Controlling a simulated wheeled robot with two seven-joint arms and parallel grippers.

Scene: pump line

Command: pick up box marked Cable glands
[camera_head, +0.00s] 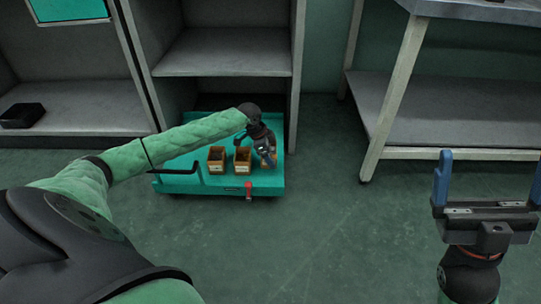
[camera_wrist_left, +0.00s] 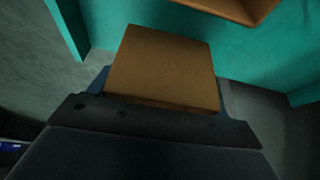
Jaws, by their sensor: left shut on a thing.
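My left gripper (camera_head: 266,150) is at the right end of a teal cart (camera_head: 215,185). In the left wrist view a plain brown box (camera_wrist_left: 163,68) sits between its fingers, and the gripper is shut on it. In the head view this box is mostly hidden by the gripper. Two open-topped brown boxes stand on the cart to its left: a left box (camera_head: 217,160) and a middle box (camera_head: 242,160). Their labels are too small to read, so I cannot tell which is Cable glands. My right gripper (camera_head: 489,172) is open and empty, over the floor at the right.
The cart stands against a grey shelf unit (camera_head: 225,53). It has a black handle (camera_head: 178,171) and a red part (camera_head: 248,190) at its front edge. A grey table (camera_head: 450,105) stands at the right. A black box (camera_head: 22,115) lies on the left shelf. The middle floor is clear.

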